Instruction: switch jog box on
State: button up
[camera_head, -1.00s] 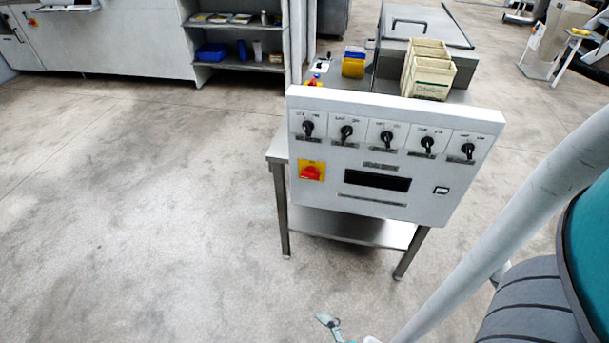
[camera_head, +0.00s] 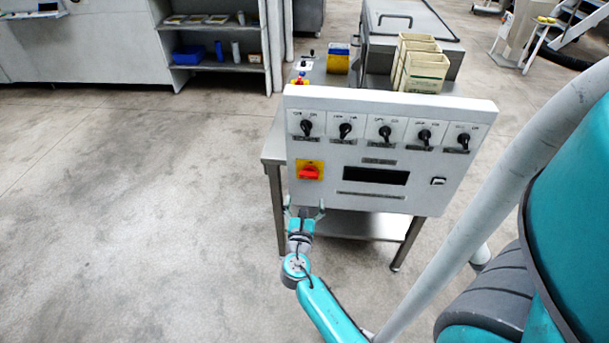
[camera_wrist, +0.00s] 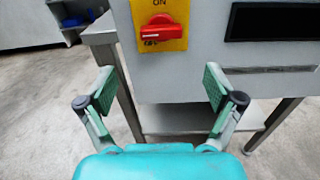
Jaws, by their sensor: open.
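The jog box (camera_head: 450,190) is a pale grey panel on a steel table, with several black rotary knobs along its top. A red rotary switch (camera_head: 309,173) on a yellow plate (camera_head: 303,163) sits at its lower left. In the wrist view the red switch (camera_wrist: 161,30) shows its handle lying roughly horizontal, with "ON" printed above it. My gripper (camera_head: 303,211) is open and empty, just below the red switch and in front of the panel. Its two fingers also show in the wrist view (camera_wrist: 159,88), spread apart below the switch and not touching it.
The steel table (camera_head: 275,190) has a lower shelf and legs beneath the panel. Cream bins (camera_head: 425,70) and a blue-yellow container (camera_head: 338,60) stand behind the panel. A dark display window (camera_head: 376,175) is right of the switch. Open floor lies to the left.

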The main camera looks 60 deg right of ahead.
aim_at(309, 177)
jog(key=x, duration=1.1)
jog(key=shift+d+r, duration=0.3)
jog(key=shift+r, duration=0.1)
jog(key=shift+c, duration=0.3)
jog(key=c, duration=1.1)
